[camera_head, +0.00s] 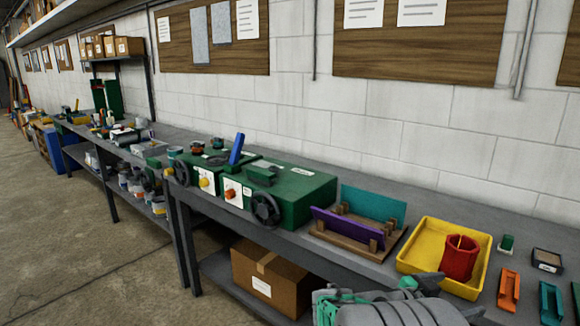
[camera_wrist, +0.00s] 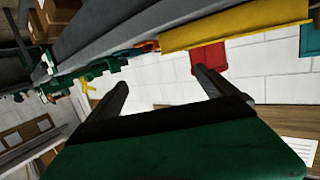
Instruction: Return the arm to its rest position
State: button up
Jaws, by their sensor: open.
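My gripper (camera_wrist: 160,77) is open in the wrist view, with its two dark fingers spread apart and nothing between them. The wrist view is tilted and looks past the bench toward the white wall. My grey and green arm (camera_head: 395,308) shows at the bottom of the head view, folded low in front of the bench edge. From the head view I cannot make out the fingers.
The grey bench (camera_head: 352,258) holds green machines (camera_head: 300,195), a wooden rack (camera_head: 385,240) with purple and teal plates, and a yellow tray (camera_head: 408,262) with a red container (camera_head: 460,258) in it. A cardboard box (camera_head: 268,278) sits below. The floor at left is clear.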

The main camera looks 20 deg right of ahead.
jog(key=w+a+f+n+t+y+p, duration=0.25)
jog(key=w+a+n+y, duration=0.2)
jog(key=a, duration=0.45)
jog(key=w+a+f+n+t+y+p, duration=0.1)
jog(key=w+a+n+t+y, duration=0.3)
jog(key=a, duration=0.5)
jog(key=s+a+n+g+y+p, duration=0.1)
jog(key=a+n+y, duration=0.2)
jog(key=a, duration=0.8)
jog(key=s+a+r+n+y+p, duration=0.1)
jog(key=s+a+n+y, duration=0.1)
jog(key=a+n, duration=0.4)
jog(key=a+y, duration=0.1)
jog(key=a, duration=0.4)
jog(key=shift+r+n+g+y, duration=0.3)
jog(key=shift+n+g+y, duration=0.05)
